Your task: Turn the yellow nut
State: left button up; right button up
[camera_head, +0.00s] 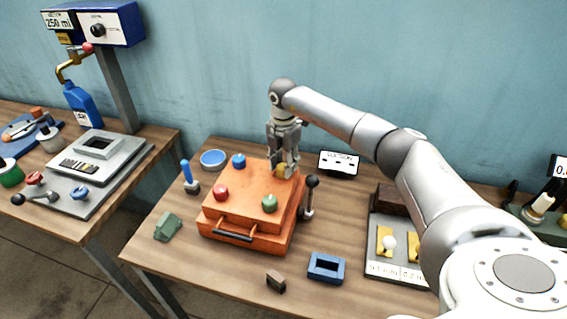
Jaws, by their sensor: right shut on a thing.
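The yellow nut (281,171) sits at the back right of the orange box (247,240) on the middle table, mostly hidden by the gripper. My right gripper (284,167) points down from above and is shut around the nut. A red knob (221,192), a blue knob (239,161) and a green knob (269,203) stand on the same box top. My left gripper is not in view.
A black-knobbed lever (310,190) stands close to the box's right side. A blue-handled tool (187,175) and blue dish (213,159) are at its left.

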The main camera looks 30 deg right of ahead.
aim_at(283, 166)
jog(key=o, duration=1)
notch_tip(283, 166, up, 12)
dwell(0.4)
